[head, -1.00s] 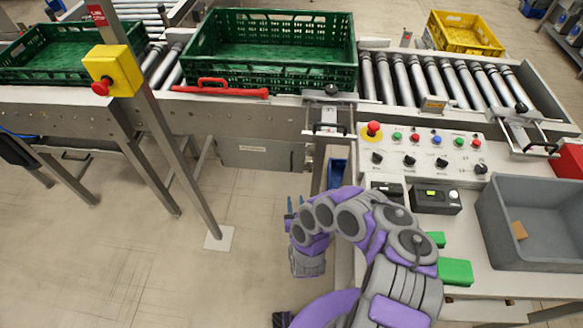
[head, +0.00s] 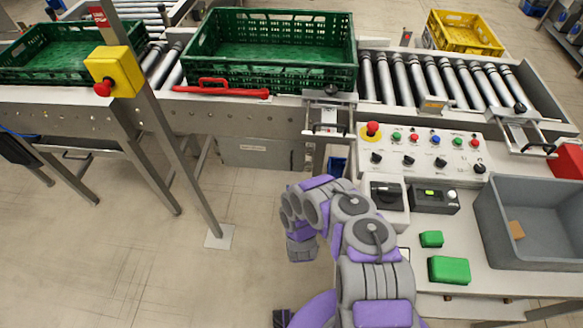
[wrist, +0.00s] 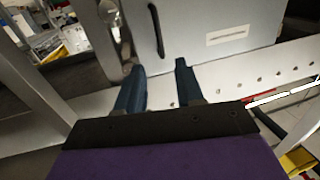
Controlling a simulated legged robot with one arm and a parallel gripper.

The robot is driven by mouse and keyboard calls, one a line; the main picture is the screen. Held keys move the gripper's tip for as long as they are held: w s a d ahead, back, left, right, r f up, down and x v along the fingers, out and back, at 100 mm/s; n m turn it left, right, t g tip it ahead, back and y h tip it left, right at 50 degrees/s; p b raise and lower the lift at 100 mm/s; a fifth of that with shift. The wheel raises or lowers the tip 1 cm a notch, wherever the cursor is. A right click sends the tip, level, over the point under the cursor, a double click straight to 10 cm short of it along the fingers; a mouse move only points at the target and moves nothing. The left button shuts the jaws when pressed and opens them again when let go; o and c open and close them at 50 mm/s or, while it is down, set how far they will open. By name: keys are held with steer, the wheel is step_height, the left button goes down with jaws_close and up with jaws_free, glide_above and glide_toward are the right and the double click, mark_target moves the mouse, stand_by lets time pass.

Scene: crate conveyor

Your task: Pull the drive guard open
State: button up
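The drive guard appears to be the flat grey panel (head: 257,153) with a white label, below the conveyor frame in the head view. In the wrist view the panel (wrist: 215,15) fills the upper middle, with a dark upright slot or handle (wrist: 156,30) and the label on it. My gripper (wrist: 157,82) is open, its two dark blue fingers apart with nothing between them. The fingertips point toward the panel's edge, below the dark slot in the picture; I see no contact. In the head view my arm hides the fingers.
A grey post with a yellow emergency-stop box (head: 114,71) stands left. The control panel (head: 425,150), green blocks (head: 449,270) and grey bin (head: 535,225) are right. A green crate (head: 272,50) sits on the conveyor above. The floor below the guard is clear.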

mark_target(291, 165)
steer(key=w+b, duration=0.4)
steer(key=w, duration=0.7)
steer(key=shift+w, duration=0.35)
steer(key=shift+c, duration=0.3)
jaws_close()
stand_by(0.5)
